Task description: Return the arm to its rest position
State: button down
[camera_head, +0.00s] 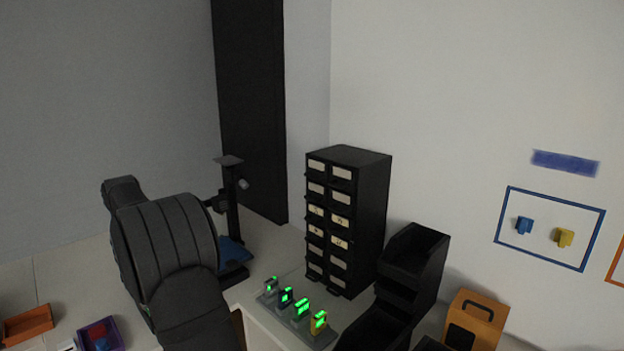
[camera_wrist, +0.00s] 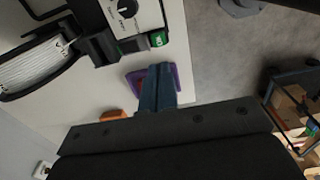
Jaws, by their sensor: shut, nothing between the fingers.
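My gripper (camera_wrist: 158,72) shows in the wrist view as two blue-grey fingers closed together, with nothing between them. They reach out from the wide dark body along the bottom of the picture. Behind the fingertips lies a purple tray (camera_wrist: 173,76), partly hidden by them. In the head view my dark arm bends at the left, over the white table. My gripper cannot be made out there.
The head view shows an orange tray (camera_head: 28,325), a purple tray (camera_head: 117,335), a black drawer cabinet (camera_head: 372,215), black bins (camera_head: 425,245) and green-lit devices (camera_head: 302,308). The wrist view shows a knobbed device (camera_wrist: 145,14), a white spool (camera_wrist: 35,68) and a cart (camera_wrist: 283,84).

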notch_tip(320, 180, down, 2)
jog(key=shift+f, duration=0.15)
notch_tip(320, 180, up, 10)
jog(key=shift+r, duration=0.25)
